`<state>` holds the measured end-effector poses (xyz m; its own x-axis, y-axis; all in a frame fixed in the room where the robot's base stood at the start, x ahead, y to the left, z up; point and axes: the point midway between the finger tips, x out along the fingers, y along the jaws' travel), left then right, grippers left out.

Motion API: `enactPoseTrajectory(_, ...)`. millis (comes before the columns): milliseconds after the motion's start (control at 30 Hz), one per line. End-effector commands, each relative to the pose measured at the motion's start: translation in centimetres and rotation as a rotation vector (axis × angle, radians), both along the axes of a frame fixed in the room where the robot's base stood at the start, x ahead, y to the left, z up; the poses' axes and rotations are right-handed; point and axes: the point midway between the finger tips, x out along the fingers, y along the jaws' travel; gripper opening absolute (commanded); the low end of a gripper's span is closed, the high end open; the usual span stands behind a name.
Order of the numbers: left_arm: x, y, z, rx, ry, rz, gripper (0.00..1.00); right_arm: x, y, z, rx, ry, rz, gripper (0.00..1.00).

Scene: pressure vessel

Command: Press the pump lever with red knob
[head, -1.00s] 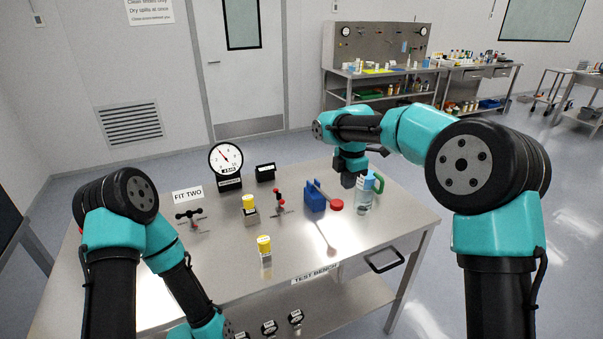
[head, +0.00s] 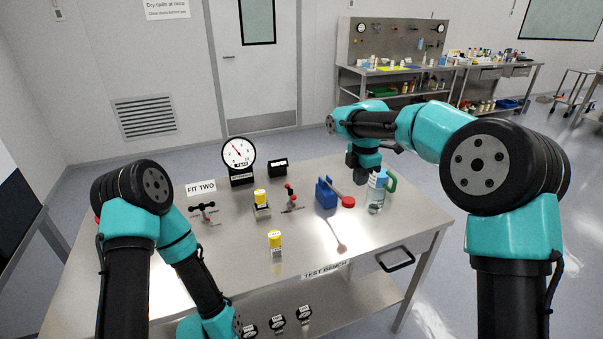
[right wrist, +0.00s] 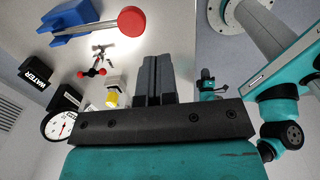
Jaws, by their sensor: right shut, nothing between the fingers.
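The pump is a blue block (head: 325,193) at the right part of the bench, with a grey lever that ends in a red knob (head: 348,201). It also shows at the top left of the right wrist view, with the knob (right wrist: 131,19) standing out from the blue block (right wrist: 72,22). My right gripper (head: 364,174) is shut and empty, behind and to the right of the knob in the head view. Its closed fingers (right wrist: 155,75) point toward the top of the right wrist view, apart from the knob. A small dark end of my left arm (right wrist: 207,78) shows there, its fingers unclear.
A clear bottle with a green handle (head: 376,192) stands close to the right of the pump. A pressure gauge (head: 239,155), yellow-topped fittings (head: 275,240) and a red-handled valve (head: 291,195) stand further left. The bench's front right is bare.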

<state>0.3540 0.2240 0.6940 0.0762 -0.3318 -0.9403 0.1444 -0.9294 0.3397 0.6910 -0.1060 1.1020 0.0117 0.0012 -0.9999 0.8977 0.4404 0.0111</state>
Motion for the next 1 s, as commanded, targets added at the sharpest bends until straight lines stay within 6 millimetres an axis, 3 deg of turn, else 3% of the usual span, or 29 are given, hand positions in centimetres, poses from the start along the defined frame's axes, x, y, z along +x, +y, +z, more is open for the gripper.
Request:
enactPoseTrajectory(500,0.0,0.0,0.0,0.000,0.000,0.000,0.00,3.8,1.7,4.5,-0.001,0.009,-0.001,0.00)
enactPoseTrajectory(1000,0.0,0.0,0.0,0.000,0.000,0.000,0.00,3.9,1.8,4.6,-0.002,0.013,0.000,0.00)
